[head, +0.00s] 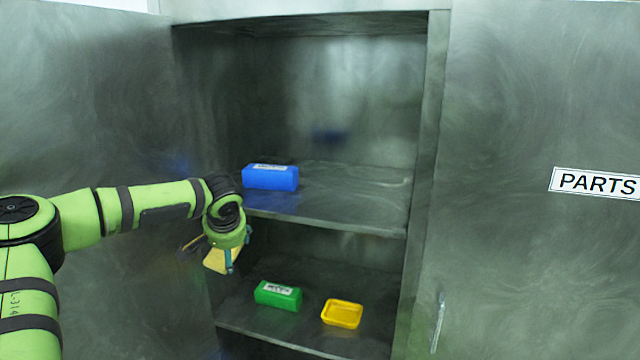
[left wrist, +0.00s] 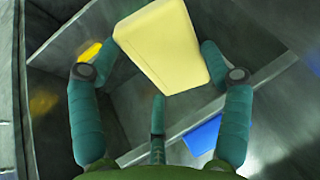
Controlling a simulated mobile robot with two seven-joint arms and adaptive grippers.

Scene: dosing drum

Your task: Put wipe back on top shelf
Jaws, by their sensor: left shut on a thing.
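The wipe is a pale yellow block (head: 216,260), held by my left gripper (head: 224,246) in front of the cabinet's left side, below the upper shelf's level. In the left wrist view the pale yellow wipe (left wrist: 163,45) sits between the teal fingers of my left gripper (left wrist: 158,62), which is shut on it. The upper shelf (head: 350,200) carries a blue box (head: 270,178) with a white label at its left. In the left wrist view a blue patch (left wrist: 203,134) shows beyond the fingers. My right gripper is in neither view.
The lower shelf (head: 245,318) holds a green labelled box (head: 278,295) and a yellow tray (head: 342,314). The upper shelf is clear right of the blue box. The right door (head: 530,120) bears a PARTS sign (head: 597,184); the left door (head: 80,110) stands behind my arm.

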